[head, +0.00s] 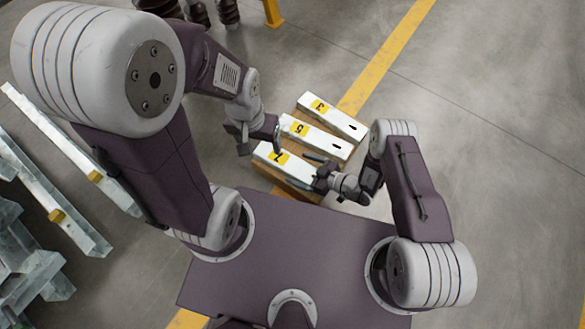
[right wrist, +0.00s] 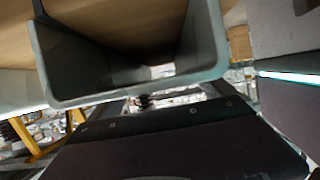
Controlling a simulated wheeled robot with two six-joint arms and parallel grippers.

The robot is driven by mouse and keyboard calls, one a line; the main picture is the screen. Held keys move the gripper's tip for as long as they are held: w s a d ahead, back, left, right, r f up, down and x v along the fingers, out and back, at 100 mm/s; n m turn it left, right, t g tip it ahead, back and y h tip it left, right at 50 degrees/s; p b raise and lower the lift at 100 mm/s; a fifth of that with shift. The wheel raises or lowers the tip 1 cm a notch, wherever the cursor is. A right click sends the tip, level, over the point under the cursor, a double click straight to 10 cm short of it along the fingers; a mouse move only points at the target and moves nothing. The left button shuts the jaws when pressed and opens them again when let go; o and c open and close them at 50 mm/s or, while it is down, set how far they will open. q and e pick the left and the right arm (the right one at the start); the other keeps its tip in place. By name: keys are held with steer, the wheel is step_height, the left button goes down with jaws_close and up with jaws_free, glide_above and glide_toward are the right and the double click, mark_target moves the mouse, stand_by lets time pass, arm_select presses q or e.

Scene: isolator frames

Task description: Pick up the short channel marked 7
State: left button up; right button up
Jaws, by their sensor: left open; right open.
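The short channel marked 7 (head: 296,168) is a pale channel with a yellow label. It lies nearest my body in a row of three on a wooden support (head: 282,182). My left gripper (head: 260,142) is open at the channel's left end; I cannot tell whether it touches. My right gripper (head: 317,172) is open at the channel's right end, its fingers apart around or beside that end. In the right wrist view a grey U-shaped channel end (right wrist: 135,87) is very close, against wood; its number is hidden.
The channel marked 5 (head: 318,138) lies just behind, and the channel marked 3 (head: 335,117) behind that, with narrow gaps. Long metal channels (head: 58,190) lie at the far left. A yellow floor line (head: 385,55) runs behind. The floor at right is clear.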

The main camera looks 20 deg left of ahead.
steer(key=shift+x, duration=1.15)
steer(key=c, duration=1.7)
arm_select(q)
steer(key=shift+f, duration=0.8)
arm_select(e)
jaws_close()
steer(key=shift+r, duration=0.15)
